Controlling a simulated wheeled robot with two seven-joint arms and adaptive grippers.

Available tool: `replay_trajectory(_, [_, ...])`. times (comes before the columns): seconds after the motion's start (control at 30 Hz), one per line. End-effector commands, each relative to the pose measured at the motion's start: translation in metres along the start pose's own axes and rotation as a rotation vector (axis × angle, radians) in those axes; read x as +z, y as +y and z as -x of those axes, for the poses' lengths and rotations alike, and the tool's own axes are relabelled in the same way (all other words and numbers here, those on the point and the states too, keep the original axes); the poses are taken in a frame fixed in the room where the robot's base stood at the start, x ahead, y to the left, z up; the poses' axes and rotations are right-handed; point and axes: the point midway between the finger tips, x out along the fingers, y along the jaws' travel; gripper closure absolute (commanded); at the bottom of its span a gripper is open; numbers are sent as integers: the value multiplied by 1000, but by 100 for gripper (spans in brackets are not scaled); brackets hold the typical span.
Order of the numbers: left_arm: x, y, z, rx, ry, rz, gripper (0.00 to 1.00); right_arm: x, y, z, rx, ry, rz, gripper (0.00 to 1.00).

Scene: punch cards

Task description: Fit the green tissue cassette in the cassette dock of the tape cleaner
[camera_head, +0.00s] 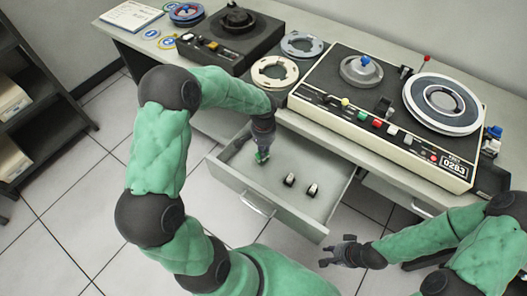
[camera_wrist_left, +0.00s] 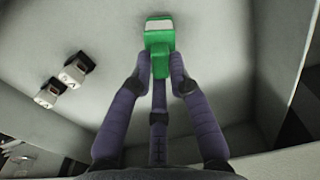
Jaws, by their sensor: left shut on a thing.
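The green tissue cassette (camera_wrist_left: 159,40) is between the fingers of my left gripper (camera_wrist_left: 158,75), which is shut on it. In the head view the cassette (camera_head: 261,157) is at the left gripper (camera_head: 262,148), inside the open drawer; I cannot tell whether it still touches the drawer floor. My right gripper (camera_head: 338,255) is apart from everything, in front of the drawer's right side, with its fingers spread. The tape cleaner is probably the large cream-edged machine (camera_head: 315,98) on the bench; I cannot make out its cassette dock.
The open drawer (camera_head: 235,189) also holds two small dark-and-white pieces (camera_head: 312,190). On the bench are a dark tape machine (camera_head: 228,62), loose reels (camera_head: 275,74) and a notepad (camera_head: 132,15). A shelf (camera_head: 35,90) stands at the far left.

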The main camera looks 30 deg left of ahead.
Motion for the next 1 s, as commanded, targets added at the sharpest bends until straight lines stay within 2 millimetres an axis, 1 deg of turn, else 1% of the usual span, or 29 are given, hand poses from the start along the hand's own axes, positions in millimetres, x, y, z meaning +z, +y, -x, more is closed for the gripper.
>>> replay_trajectory(0.03, [0, 0, 4, 0, 1, 0, 100, 0, -1, 3, 0, 0, 0, 73])
replay_trajectory(0.2, [0, 0, 11, 0, 1, 0, 100, 0, -3, 8, 0, 0, 0, 73])
replay_trajectory(0.9, [0, 0, 41, 0, 1, 0, 100, 1, -11, 30, 0, 0, 0, 73])
replay_trajectory(1.0, [0, 0, 43, 0, 0, 0, 100, 1, -11, 31, 0, 0, 0, 73])
